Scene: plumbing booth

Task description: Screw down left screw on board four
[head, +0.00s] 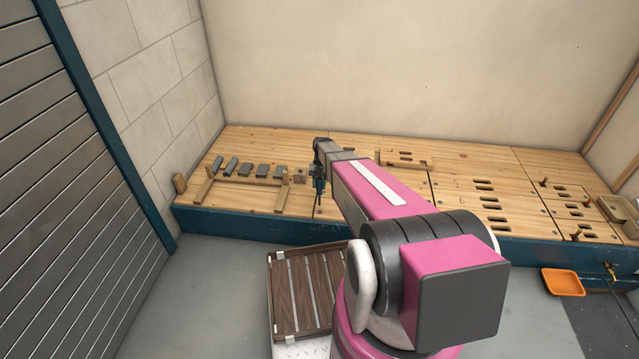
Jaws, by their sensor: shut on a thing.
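My gripper (320,168) is at the end of my pink arm, over the front part of the wooden bench, left of the middle. It is shut on a dark teal power tool (320,187), which hangs upright with a thin bit pointing down. I cannot tell whether the bit touches the wood. Several wooden boards with slots lie on the bench, among them one at the right (484,189). Small upright pegs or screws stand on the right-hand boards, one here (545,181). I cannot tell which board is board four, and my arm hides part of the bench.
A wooden rack (237,182) with several grey blocks stands on the bench's left part. A slatted brown crate (296,290) is on the floor before the bench. An orange tray (563,282) lies on the floor at the right. A ribbed grey shutter (70,190) fills the left side.

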